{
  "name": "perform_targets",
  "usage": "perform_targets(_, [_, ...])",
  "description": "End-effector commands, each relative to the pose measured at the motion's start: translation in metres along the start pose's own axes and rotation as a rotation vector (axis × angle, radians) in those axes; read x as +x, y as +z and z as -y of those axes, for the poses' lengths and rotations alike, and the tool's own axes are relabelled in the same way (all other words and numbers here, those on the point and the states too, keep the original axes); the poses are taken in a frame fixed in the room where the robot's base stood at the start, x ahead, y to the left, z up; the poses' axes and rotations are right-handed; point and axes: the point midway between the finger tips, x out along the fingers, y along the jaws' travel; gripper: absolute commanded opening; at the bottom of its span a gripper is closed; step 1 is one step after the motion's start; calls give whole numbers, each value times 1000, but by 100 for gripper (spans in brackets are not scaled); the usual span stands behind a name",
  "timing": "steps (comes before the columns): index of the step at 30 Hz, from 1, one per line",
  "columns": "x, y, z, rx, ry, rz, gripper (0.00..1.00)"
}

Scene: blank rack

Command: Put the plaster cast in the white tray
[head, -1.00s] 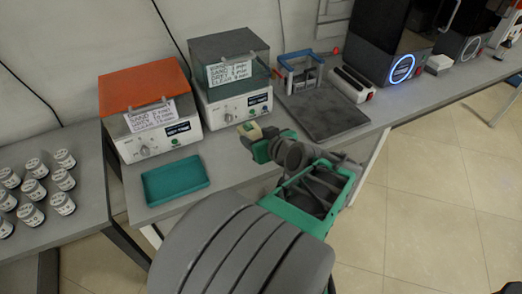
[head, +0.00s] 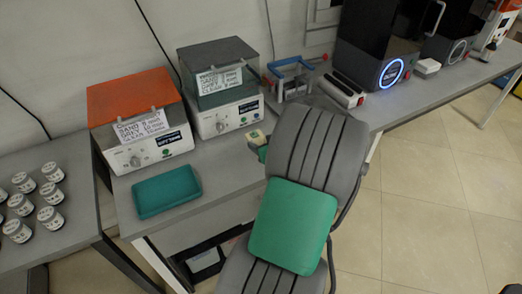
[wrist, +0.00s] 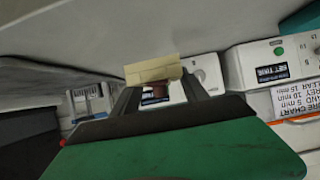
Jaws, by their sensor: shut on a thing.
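My gripper (wrist: 158,84) is shut on a cream block, which I take for the plaster cast (wrist: 153,70). In the head view the cast (head: 257,135) shows small above the bench, with my arm covering most of the gripper. In the wrist view the cast lies across the tips of the two dark fingers. I cannot pick out a white tray for certain. A pale shape (head: 205,261) shows under the bench, partly hidden by my arm, and I cannot tell what it is.
A teal tray (head: 166,191) lies empty at the bench's front left. Behind stand an orange-lidded machine (head: 140,118) and a grey-green-lidded machine (head: 222,85). A blue-handled frame (head: 290,72) is farther right. Several labelled jars (head: 50,218) stand on the left table.

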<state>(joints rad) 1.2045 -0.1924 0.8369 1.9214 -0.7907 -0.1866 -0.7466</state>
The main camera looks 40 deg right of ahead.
Motion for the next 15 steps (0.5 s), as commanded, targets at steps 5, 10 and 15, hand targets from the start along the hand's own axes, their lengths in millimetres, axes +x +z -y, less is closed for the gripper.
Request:
perform_targets(5, [22, 11, -5, 1, -1, 0, 0])
perform_targets(10, [32, 33, -6, 1, 1, 0, 0])
perform_targets(15, [32, 34, -6, -1, 2, -2, 0])
